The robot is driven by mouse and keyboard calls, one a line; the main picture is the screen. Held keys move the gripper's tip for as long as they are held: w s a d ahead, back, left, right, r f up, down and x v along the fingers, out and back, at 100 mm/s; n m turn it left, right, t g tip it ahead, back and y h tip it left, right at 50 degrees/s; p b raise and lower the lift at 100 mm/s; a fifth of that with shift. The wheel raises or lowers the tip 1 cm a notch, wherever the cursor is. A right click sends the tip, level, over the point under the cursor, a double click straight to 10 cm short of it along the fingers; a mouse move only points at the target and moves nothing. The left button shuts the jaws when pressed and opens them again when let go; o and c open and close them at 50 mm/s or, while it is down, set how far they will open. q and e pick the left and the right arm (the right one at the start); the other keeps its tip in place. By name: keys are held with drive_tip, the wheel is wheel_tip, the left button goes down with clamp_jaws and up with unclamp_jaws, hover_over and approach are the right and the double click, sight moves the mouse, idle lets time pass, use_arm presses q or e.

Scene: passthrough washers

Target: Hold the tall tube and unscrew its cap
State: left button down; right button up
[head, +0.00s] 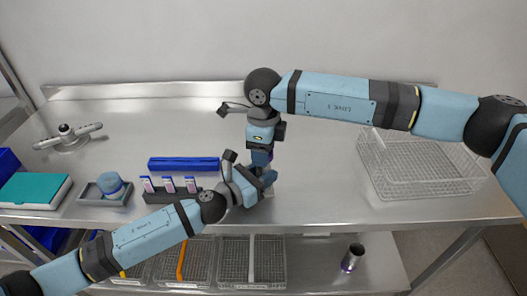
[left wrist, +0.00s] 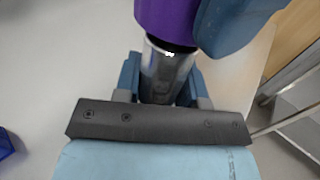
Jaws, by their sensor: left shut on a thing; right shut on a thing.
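The tall tube (left wrist: 168,72) is a shiny dark cylinder, seen upright between my left gripper's fingers in the left wrist view. My left gripper (head: 265,181) is shut around its body, above the front part of the metal counter. The purple cap (left wrist: 165,18) sits on top of the tube, and its upper part is cut off by the frame. My right gripper (head: 262,158) points down from above and is shut on the cap. A blue finger of it (left wrist: 238,22) shows beside the cap. In the head view the grippers mostly hide the tube and cap.
A dark rack (head: 158,197) of small tubes and a blue tray (head: 183,164) lie left of the grippers. A wire basket (head: 415,180) stands at right. The back of the counter is clear.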

drive_tip(key=shift+r, duration=2.05)
use_arm(q)
drive_tip(key=c, duration=0.6)
unclamp_jaws()
